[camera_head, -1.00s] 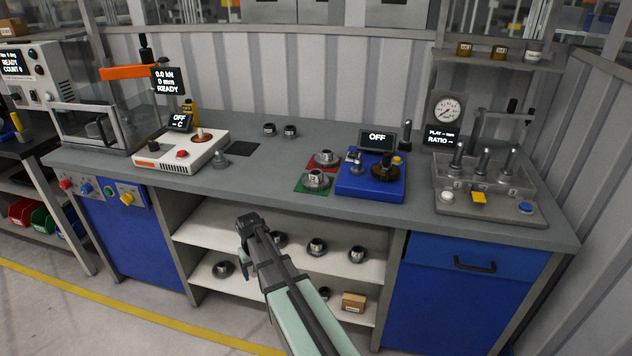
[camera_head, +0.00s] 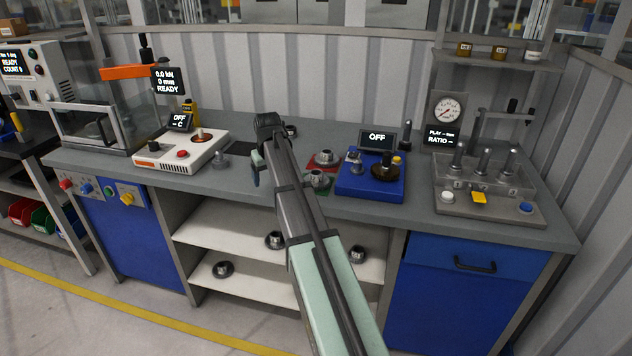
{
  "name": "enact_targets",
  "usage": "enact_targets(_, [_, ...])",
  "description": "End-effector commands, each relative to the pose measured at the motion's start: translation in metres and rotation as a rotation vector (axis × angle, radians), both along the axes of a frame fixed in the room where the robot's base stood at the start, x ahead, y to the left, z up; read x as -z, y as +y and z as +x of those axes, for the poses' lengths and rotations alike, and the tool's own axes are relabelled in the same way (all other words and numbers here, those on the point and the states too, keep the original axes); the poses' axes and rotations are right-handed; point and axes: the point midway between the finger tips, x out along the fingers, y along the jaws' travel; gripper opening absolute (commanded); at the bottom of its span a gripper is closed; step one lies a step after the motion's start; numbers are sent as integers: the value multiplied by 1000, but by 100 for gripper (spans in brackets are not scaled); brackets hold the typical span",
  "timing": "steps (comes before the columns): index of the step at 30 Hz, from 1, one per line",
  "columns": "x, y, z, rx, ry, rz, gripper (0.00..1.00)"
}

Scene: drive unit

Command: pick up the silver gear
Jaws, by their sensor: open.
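Several silver gear-like parts are in view, and I cannot tell which one the task means. One sits on the green mat (camera_head: 302,187) at the bench front, a silver part (camera_head: 317,179). Another silver part (camera_head: 325,157) sits on the red mat (camera_head: 313,163) just behind. A small silver part (camera_head: 291,131) stands at the back of the bench, partly hidden by my gripper. My gripper (camera_head: 268,122) is open and empty, above the bench left of the mats. Its fingers are small and seen from behind.
The blue unit (camera_head: 352,186) with a dark gear stands right of the mats. A clear-covered fixture (camera_head: 488,205) is at the right. Shelves below hold more parts.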

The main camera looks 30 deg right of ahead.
Motion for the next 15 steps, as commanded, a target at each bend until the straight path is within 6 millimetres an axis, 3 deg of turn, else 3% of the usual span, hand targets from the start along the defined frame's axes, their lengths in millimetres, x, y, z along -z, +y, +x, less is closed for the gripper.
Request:
enact_targets(1, [-12, -22, 0, -13, 2, 5, 82])
enact_targets(9, [-70, -122, -22, -144, 14, 30, 82])
enact_targets(15, [-99, -166, -39, -217, 12, 41, 82])
